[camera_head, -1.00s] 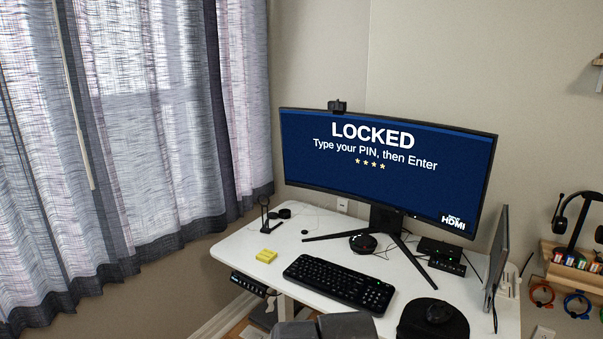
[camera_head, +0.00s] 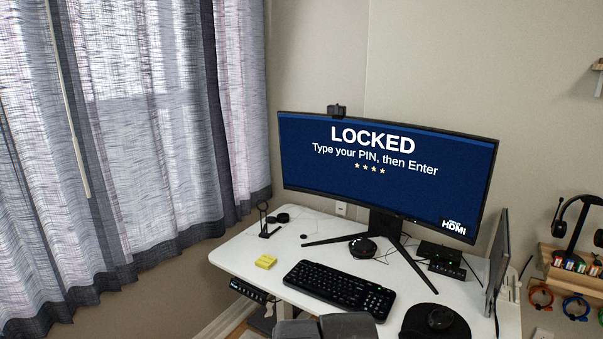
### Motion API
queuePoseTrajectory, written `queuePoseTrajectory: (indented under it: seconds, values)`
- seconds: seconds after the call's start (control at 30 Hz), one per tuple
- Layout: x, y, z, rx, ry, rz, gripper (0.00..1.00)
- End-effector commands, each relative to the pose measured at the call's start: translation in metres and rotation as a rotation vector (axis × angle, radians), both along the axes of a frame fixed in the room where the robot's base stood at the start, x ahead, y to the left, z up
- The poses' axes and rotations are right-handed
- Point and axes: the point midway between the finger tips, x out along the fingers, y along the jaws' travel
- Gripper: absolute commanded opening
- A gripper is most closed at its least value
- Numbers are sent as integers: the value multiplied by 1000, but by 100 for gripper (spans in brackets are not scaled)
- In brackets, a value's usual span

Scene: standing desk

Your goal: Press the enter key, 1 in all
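A black keyboard (camera_head: 338,290) lies on the white desk (camera_head: 235,250), in front of the monitor. The enter key is too small to make out. The curved monitor (camera_head: 380,195) shows a blue screen with "LOCKED", "Type your PIN, then Enter" and a row of several yellow asterisks. A dark grey shape at the bottom edge, in front of the keyboard, seems to be part of my arm. My gripper's fingers are not in view.
A yellow block of notes (camera_head: 266,261) lies left of the keyboard. A mouse (camera_head: 439,317) rests on a black round pad (camera_head: 414,323) to its right. A laptop or thin panel (camera_head: 497,262) stands at the right edge. Curtains (camera_head: 130,150) hang at the left.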

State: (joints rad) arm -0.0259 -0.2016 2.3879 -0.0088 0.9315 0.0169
Motion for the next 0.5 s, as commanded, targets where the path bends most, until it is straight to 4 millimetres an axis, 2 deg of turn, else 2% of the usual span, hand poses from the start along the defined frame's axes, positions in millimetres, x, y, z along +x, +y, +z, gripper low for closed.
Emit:
queuePoseTrajectory:
  seconds: [0.03,0.27,0.5]
  values:
    - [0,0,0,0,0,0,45]
    - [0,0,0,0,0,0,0]
    - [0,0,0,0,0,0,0]
